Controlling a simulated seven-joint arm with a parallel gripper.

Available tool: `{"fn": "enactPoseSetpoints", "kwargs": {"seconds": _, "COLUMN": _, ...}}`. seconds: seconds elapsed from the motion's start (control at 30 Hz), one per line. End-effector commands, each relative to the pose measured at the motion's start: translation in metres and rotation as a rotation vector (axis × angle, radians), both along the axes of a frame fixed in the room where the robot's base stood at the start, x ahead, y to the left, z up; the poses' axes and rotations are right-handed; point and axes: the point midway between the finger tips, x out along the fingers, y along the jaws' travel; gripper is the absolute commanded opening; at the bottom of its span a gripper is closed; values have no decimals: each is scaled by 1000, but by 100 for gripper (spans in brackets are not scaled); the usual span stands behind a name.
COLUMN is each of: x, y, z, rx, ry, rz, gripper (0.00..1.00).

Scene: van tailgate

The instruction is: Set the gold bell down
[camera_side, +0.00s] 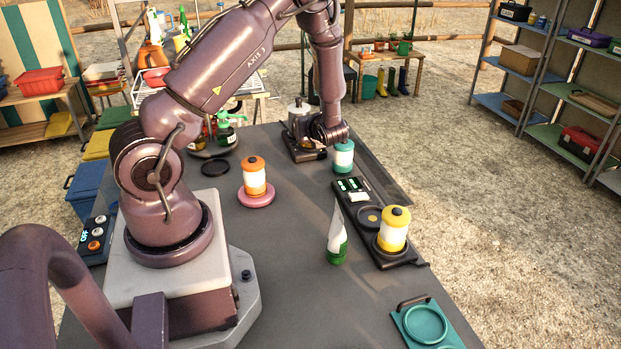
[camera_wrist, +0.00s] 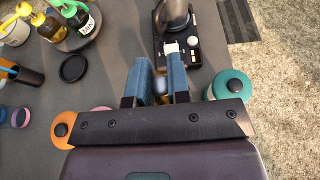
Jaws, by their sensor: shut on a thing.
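My gripper (camera_wrist: 161,80) shows in the wrist view, its two blue-padded fingers pointing away from the camera. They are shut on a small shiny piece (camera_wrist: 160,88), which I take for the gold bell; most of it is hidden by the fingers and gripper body. In the side view my gripper is low over the far part of the grey table (camera_side: 290,230), beside the teal-lidded jar and in front of the metal pot. The bell cannot be made out clearly there, and I cannot tell whether it touches the table.
A metal pot (camera_side: 298,115) stands on a black base close ahead. The teal jar (camera_side: 343,157) is close on the right. An orange jar (camera_side: 254,177) on a pink disc, a yellow jar (camera_side: 393,230) and a green-white tube (camera_side: 337,240) stand nearer. A dark disc (camera_wrist: 74,67) lies left.

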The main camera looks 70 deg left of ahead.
Motion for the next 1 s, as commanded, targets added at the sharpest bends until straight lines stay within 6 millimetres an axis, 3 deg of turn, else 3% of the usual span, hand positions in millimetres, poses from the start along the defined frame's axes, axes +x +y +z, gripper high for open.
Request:
{"fn": "enactPoseSetpoints", "kwargs": {"seconds": 0.3, "x": 0, "y": 0, "z": -47, "rx": 0, "ry": 3, "rz": 0, "gripper": 0}}
{"fn": "enactPoseSetpoints", "kwargs": {"seconds": 0.63, "x": 0, "y": 0, "z": -86, "rx": 1, "ry": 3, "rz": -1, "gripper": 0}}
{"fn": "enactPoseSetpoints", "kwargs": {"seconds": 1.0, "x": 0, "y": 0, "z": -94, "rx": 1, "ry": -1, "rz": -1, "gripper": 0}}
